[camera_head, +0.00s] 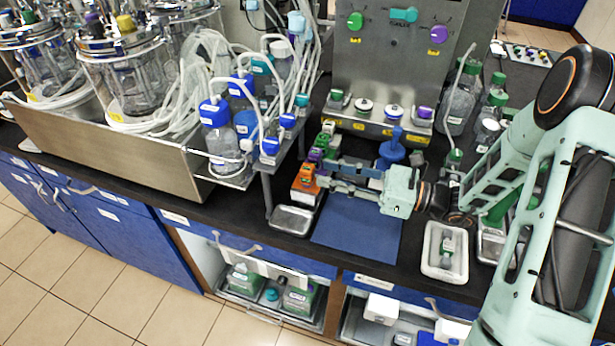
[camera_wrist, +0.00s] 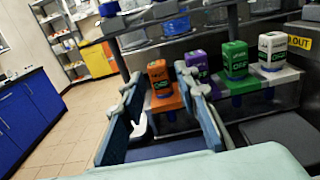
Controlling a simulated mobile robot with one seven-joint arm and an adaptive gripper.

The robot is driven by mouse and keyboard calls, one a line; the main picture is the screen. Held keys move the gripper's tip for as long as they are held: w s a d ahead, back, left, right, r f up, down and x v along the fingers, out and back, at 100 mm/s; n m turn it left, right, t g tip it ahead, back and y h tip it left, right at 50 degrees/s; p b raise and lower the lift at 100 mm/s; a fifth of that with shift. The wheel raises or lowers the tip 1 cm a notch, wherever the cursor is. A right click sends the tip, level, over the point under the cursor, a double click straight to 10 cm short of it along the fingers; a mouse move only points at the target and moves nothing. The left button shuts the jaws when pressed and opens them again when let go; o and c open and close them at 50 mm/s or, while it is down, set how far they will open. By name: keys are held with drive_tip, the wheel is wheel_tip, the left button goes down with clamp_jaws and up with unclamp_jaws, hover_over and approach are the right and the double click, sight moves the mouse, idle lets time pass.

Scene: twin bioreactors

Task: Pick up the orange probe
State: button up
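The orange probe (camera_wrist: 159,80) is a small block with a dark label and green lettering. It stands upright at the near end of a row of coloured probes, on an orange base. In the head view, the orange probe (camera_head: 304,186) is left of the blue mat. My gripper (camera_head: 323,177) reaches in level from the right, with its fingertips close to the probe. In the wrist view, my gripper (camera_wrist: 158,90) is open, and the orange probe appears between its two fingers. I cannot tell whether either finger touches it. The right finger partly covers the base of the row.
Purple (camera_wrist: 197,66), green (camera_wrist: 235,60) and white (camera_wrist: 271,50) probes continue the row. A metal tray (camera_head: 293,219) lies just in front. The blue mat (camera_head: 357,228) is clear below my gripper. A blue stand (camera_head: 393,150) and bottle rack with tubing are near.

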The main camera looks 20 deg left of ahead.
sight(314, 172)
drive_tip(key=a, duration=0.6)
drive_tip(key=shift+f, duration=0.25)
clamp_jaws()
